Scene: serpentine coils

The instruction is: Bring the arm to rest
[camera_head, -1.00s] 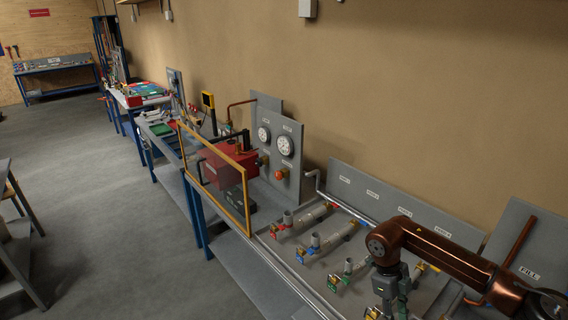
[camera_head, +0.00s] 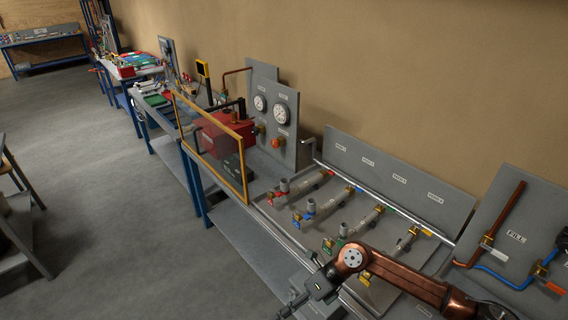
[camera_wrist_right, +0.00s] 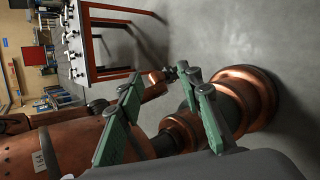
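My right arm (camera_head: 400,284) is copper-coloured and comes in from the lower right in the head view. Its elbow bends above the front of the bench and the forearm points down and left. The right gripper (camera_head: 292,306) is dark and small at the bottom edge, partly cut off, near the bench's front rail. In the right wrist view the right gripper's two green fingers (camera_wrist_right: 160,83) stand apart with nothing between them. Copper parts of my own body show behind them, over grey floor. My left gripper cannot be made out in either view.
The bench holds several valved pipes (camera_head: 320,208), a gauge panel (camera_head: 273,115), a red box (camera_head: 220,138) and a yellow-framed clear screen (camera_head: 212,148). A fill panel (camera_head: 515,235) with copper and blue pipes stands at right. Open grey floor (camera_head: 110,220) lies left of the bench.

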